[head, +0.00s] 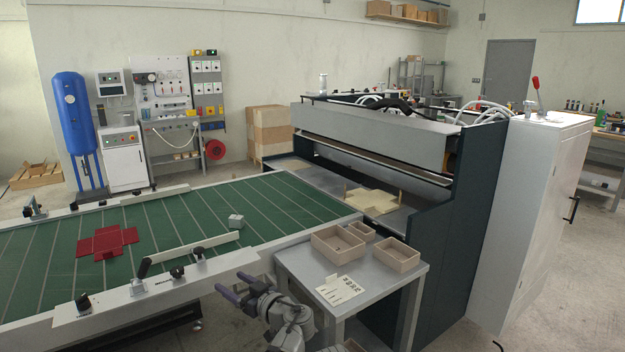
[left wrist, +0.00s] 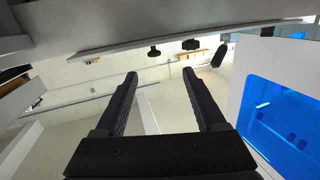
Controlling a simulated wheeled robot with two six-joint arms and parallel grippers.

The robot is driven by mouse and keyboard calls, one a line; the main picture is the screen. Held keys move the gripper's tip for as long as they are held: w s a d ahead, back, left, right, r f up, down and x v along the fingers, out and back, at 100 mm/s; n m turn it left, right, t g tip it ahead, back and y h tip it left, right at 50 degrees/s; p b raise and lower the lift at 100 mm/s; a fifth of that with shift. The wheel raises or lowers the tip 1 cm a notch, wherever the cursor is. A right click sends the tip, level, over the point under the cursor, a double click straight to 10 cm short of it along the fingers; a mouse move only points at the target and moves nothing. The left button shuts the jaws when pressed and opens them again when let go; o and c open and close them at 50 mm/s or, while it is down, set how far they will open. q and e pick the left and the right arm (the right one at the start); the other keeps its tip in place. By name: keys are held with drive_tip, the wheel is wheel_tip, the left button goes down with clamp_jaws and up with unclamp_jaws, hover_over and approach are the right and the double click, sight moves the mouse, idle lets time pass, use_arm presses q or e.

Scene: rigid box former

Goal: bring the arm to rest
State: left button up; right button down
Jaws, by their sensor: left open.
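My left gripper (head: 237,286) is in the lower middle of the head view, in front of the green conveyor's near rail and left of the small grey table. Its two dark fingers stand apart with nothing between them. In the left wrist view the open fingers (left wrist: 159,74) also show empty, with pale floor and the underside of a light rail beyond. My left arm comes in from the bottom edge of the head view. My right gripper does not show.
The grey table (head: 405,272) holds small open boxes (head: 338,244) and a card (head: 342,290). The green conveyor (head: 180,215) carries a red cross-shaped blank (head: 106,242) and a small grey block (head: 236,221). The large press machine (head: 385,142) stands behind the table.

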use_arm(q)
drive_tip(key=s+a+f+m+g+h, duration=0.2)
drive_tip(key=s+f+m+g+h, duration=0.15)
drive_tip(key=s+f, duration=0.4)
drive_tip(key=s+a+f+m+g+h, duration=0.15)
drive_tip(key=s+f+g+h, duration=0.3)
drive_tip(key=f, duration=0.55)
drive_tip(key=s+d+f+m+g+h, duration=0.1)
drive_tip(key=s+d+m+g+h, duration=0.1)
drive_tip(key=s+d+m, duration=0.5)
drive_tip(key=s+d+f+m+g+h, duration=0.15)
drive_tip(key=s+d, duration=0.35)
drive_tip(key=d, duration=0.5)
wheel_tip(320, 180, up, 12)
drive_tip(key=p, duration=1.2)
drive_tip(key=shift+s+r+h+p, duration=0.2)
drive_tip(key=shift+s+h+p, duration=0.05)
drive_tip(key=shift+h+p, duration=0.1)
